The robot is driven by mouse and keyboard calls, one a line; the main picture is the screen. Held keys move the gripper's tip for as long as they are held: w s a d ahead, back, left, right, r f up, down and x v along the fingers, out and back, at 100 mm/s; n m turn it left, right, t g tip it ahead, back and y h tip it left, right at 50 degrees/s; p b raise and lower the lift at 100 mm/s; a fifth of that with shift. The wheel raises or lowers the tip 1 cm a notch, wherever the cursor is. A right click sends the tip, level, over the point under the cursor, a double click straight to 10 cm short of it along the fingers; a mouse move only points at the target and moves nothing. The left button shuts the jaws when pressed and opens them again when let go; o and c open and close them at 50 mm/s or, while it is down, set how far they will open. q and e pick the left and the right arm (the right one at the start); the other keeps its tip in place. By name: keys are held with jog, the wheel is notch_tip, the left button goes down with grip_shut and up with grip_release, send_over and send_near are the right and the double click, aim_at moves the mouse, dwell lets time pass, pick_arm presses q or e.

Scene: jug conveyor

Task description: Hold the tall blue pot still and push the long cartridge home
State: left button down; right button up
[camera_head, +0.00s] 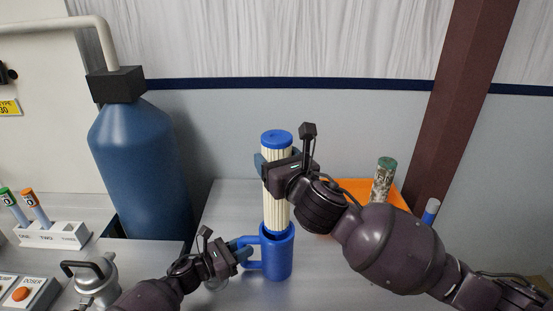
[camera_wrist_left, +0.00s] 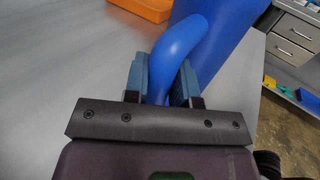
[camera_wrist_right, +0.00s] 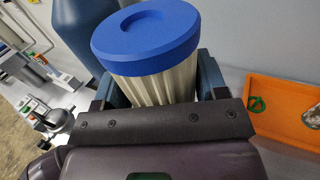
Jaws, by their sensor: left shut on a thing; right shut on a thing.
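The tall blue pot (camera_head: 279,254) stands upright on the grey table, its handle on the left side. My left gripper (camera_head: 243,250) is shut on that handle; the blue handle (camera_wrist_left: 178,52) runs between the fingers in the left wrist view. The long cartridge (camera_head: 277,205) is white and pleated with a blue cap (camera_head: 277,138). It stands upright, its lower end inside the pot's mouth and most of its length above the rim. My right gripper (camera_head: 276,170) is shut around its upper part, below the cap, which also shows in the right wrist view (camera_wrist_right: 146,38). The cartridge's bottom is hidden in the pot.
A large blue tank (camera_head: 145,165) and a white rack (camera_head: 55,235) are at the left.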

aim_at(276, 212)
jog(key=shift+f, duration=7.5)
dwell(0.5)
